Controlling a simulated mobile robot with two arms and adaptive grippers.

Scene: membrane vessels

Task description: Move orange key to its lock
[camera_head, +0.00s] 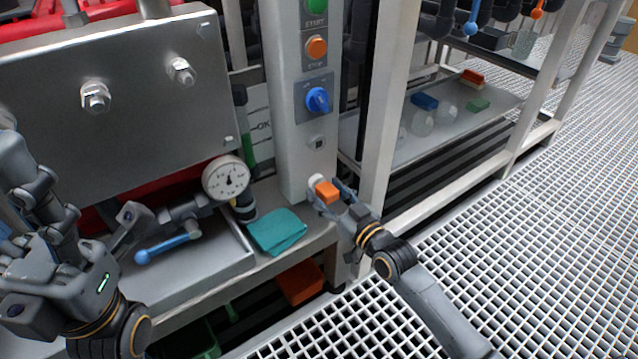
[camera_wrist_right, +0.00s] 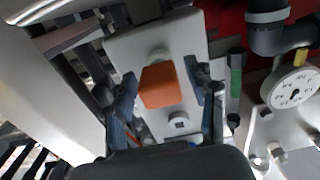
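The orange key (camera_head: 327,191) is a small orange block in front of a white round fitting (camera_head: 316,181), low on the light grey control post (camera_head: 299,130). It also shows in the right wrist view (camera_wrist_right: 160,86), between my right gripper's fingers. My right gripper (camera_head: 331,193) has one finger on each side of the key; a narrow gap shows beside the block, and firm contact is not visible. A small square socket (camera_head: 318,141) sits above the key on the post; it also shows in the wrist view (camera_wrist_right: 178,122). My left gripper (camera_head: 88,232) is at the left; its finger opening is unclear.
Above the socket are a blue rotary switch (camera_head: 317,99), an orange button (camera_head: 316,47) and a green button (camera_head: 316,6). A pressure gauge (camera_head: 227,178) and a teal cloth (camera_head: 276,231) are left of the post.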

